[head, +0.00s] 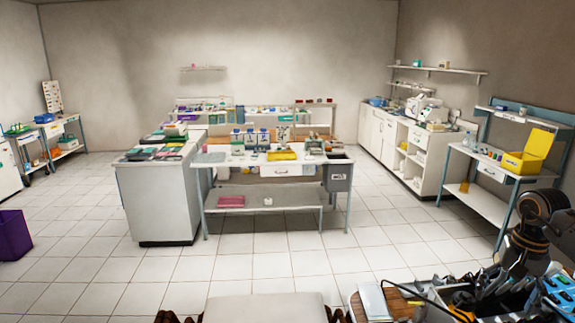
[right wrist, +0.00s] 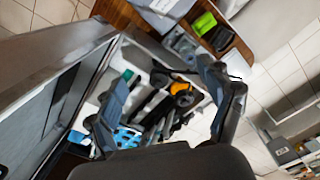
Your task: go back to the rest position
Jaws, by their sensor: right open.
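My right gripper (head: 505,275) is at the bottom right of the head view, pointing down over a cluttered work surface. Dark tools behind and below it make its fingertips hard to pick out there. In the right wrist view its two dark fingers (right wrist: 168,108) stand wide apart with nothing held between them. Beyond the fingers lies a bin of tools with an orange-and-black item (right wrist: 183,95) and a light-blue holder (right wrist: 126,137). My left gripper does not show in either view.
A wooden board with a pale booklet (head: 374,301) lies beside the tools. A blue rack (head: 560,292) stands at the right edge. Farther off are a central bench (head: 275,169), a right-hand shelf table (head: 480,203) and a purple bin (head: 13,235). Tiled floor between is clear.

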